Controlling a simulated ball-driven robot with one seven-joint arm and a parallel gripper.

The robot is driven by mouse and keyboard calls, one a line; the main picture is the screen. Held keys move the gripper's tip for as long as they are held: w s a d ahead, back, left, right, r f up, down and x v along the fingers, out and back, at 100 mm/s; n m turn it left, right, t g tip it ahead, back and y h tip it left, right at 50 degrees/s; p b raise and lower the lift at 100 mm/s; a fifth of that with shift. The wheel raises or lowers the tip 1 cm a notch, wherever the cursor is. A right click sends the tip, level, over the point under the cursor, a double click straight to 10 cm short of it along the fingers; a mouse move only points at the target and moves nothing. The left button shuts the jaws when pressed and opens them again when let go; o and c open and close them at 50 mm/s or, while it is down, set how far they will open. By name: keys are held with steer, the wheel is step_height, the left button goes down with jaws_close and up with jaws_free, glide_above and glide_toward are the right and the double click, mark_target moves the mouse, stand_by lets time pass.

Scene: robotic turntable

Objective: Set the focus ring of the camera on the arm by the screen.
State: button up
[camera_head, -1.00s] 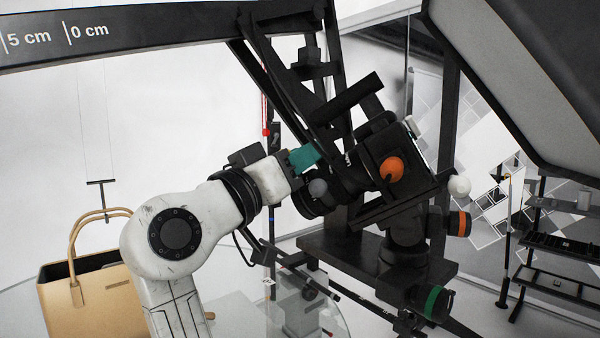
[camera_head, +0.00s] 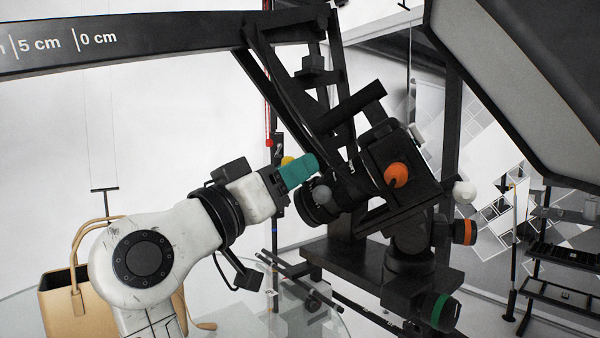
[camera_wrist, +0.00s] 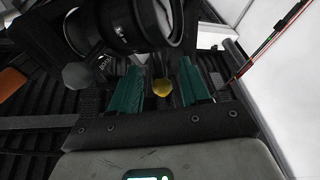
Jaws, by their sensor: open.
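The black camera (camera_head: 408,178) is mounted on dark framework beside the large screen, with its lens (camera_head: 318,203) facing left. The lens rim (camera_wrist: 135,20) fills the top of the wrist view; I cannot tell the focus ring from the other rings. A grey knob (camera_head: 321,195) sits by the lens; it also shows in the wrist view (camera_wrist: 78,75). A yellow knob (camera_head: 287,161) is partly hidden behind a finger. My gripper (camera_head: 300,171) is open, its teal fingers near the lens. In the wrist view the yellow knob (camera_wrist: 162,88) appears between the fingers; contact is unclear.
The screen (camera_head: 530,90) overhangs at upper right. A black beam with a scale (camera_head: 140,38) crosses the upper left. A tan bag (camera_head: 75,305) stands lower left.

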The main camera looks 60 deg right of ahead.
steer(key=b+v, duration=0.1)
steer(key=v, duration=0.6)
steer(key=shift+a+b, duration=0.35)
steer(key=shift+b, duration=0.05)
steer(key=shift+f, duration=0.1)
